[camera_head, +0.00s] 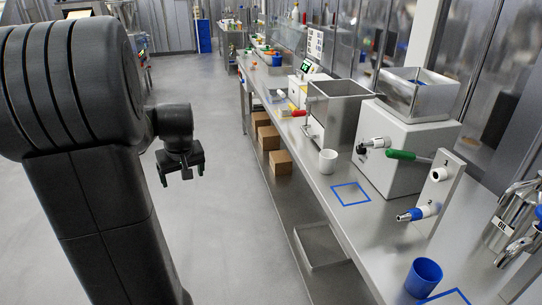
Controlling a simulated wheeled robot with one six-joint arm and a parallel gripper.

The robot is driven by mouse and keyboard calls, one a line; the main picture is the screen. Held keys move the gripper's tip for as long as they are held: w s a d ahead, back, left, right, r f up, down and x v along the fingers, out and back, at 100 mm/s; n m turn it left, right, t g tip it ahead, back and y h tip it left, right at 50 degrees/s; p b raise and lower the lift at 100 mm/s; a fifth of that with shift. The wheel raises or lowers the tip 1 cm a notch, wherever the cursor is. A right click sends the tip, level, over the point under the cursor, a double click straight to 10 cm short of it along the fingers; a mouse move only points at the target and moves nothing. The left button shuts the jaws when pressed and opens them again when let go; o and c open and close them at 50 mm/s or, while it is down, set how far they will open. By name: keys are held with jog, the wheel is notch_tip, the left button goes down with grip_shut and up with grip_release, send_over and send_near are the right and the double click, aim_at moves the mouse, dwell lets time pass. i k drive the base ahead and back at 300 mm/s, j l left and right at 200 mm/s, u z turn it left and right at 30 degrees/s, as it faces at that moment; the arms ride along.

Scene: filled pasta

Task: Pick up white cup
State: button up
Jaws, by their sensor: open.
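The white cup (328,162) stands upright on the steel counter (318,183), near its front edge. It is just left of and in front of the white machine. My gripper (183,179) hangs over the floor aisle to the left of the counter, pointing down. It is open and empty, well apart from the cup. Nothing hides the cup in this view.
A blue cup (423,278) stands at the near end of the counter. A blue taped square (350,194) lies beside the white cup. The white machine (405,150) and a steel bin (338,112) stand behind. Cardboard boxes (281,162) sit below. The aisle floor is clear.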

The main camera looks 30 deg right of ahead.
aim_at(328, 162)
jog(key=u, duration=0.45)
jog(key=l+u, duration=0.1)
jog(key=u, duration=0.85)
jog(key=l+u, duration=0.1)
jog(key=u, duration=0.8)
jog(key=l+u, duration=0.1)
jog(key=u, duration=0.8)
jog(key=k+l+u, duration=0.2)
jog(key=z, duration=0.6)
jog(key=l+z, duration=0.1)
jog(key=z, duration=0.45)
jog(key=k+l+z, duration=0.1)
jog(key=z, duration=1.1)
jog(key=l+z, duration=0.1)
jog(key=z, duration=0.5)
jog(key=l+z, duration=0.1)
jog(key=z, duration=1.05)
jog(key=i+z, duration=0.1)
jog(key=z, duration=0.5)
